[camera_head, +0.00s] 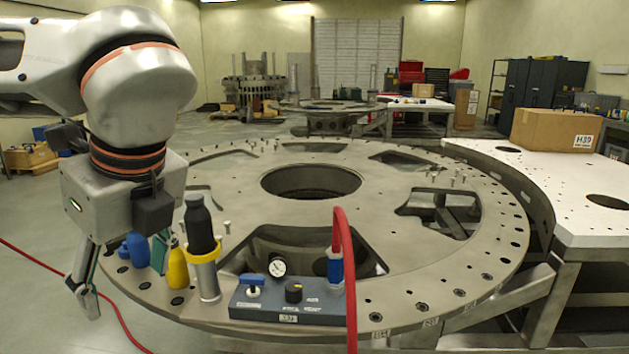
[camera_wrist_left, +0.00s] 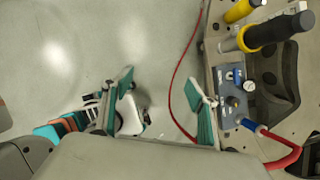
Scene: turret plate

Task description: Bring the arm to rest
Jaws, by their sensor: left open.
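My left gripper (camera_head: 125,288) hangs fingers down at the near left rim of the round turret plate (camera_head: 400,275). Its fingers are apart. In the left wrist view the gap between its fingers (camera_wrist_left: 160,98) is empty and shows grey floor, with the plate edge to the right. A black-topped tool with a yellow and silver body (camera_head: 203,250) stands upright on the plate, right of the gripper. A yellow piece (camera_head: 177,270) and a blue piece (camera_head: 135,250) are close to the fingers in the picture; I cannot tell whether they touch. My right gripper is not clearly seen.
A blue-grey control box (camera_head: 288,304) with gauge and knobs sits at the plate's near edge. A red hose (camera_head: 347,270) rises from it. Small pins and large cut-outs mark the plate. A cardboard box (camera_head: 556,130) rests on the white table at right. Left floor is mostly clear.

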